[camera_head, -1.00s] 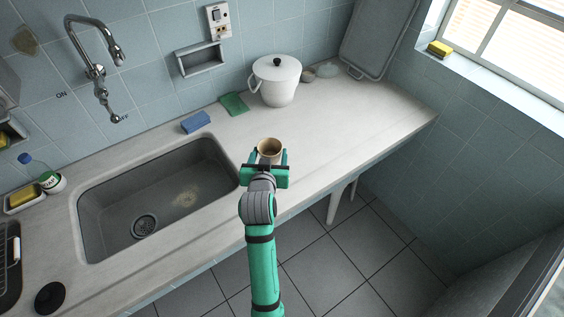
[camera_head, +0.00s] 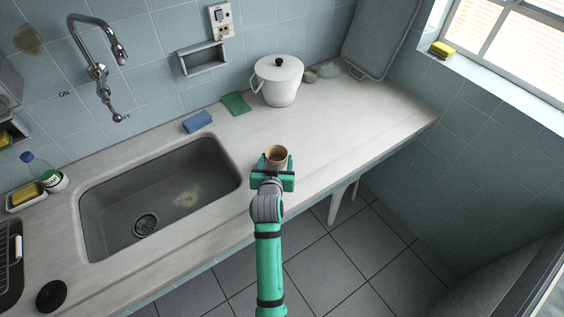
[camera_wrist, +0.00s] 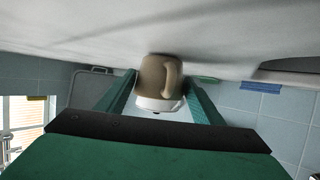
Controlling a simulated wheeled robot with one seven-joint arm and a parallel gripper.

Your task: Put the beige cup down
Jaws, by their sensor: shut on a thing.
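The beige cup (camera_head: 276,153) is upright between the fingers of my gripper (camera_head: 277,162), over the counter to the right of the sink. In the wrist view, which is upside down, the cup (camera_wrist: 154,77) shows its handle on the right side, between the two green fingers (camera_wrist: 161,86). My gripper is shut on the cup. The cup's base is at or very close to the counter surface (camera_wrist: 75,25); I cannot tell whether it touches.
A white lidded pot (camera_head: 280,90) stands behind the cup near the wall. A green cloth (camera_head: 236,104) and a blue sponge (camera_head: 198,122) lie behind left. The sink (camera_head: 160,195) is to the left. Bare counter (camera_head: 345,130) lies to the right.

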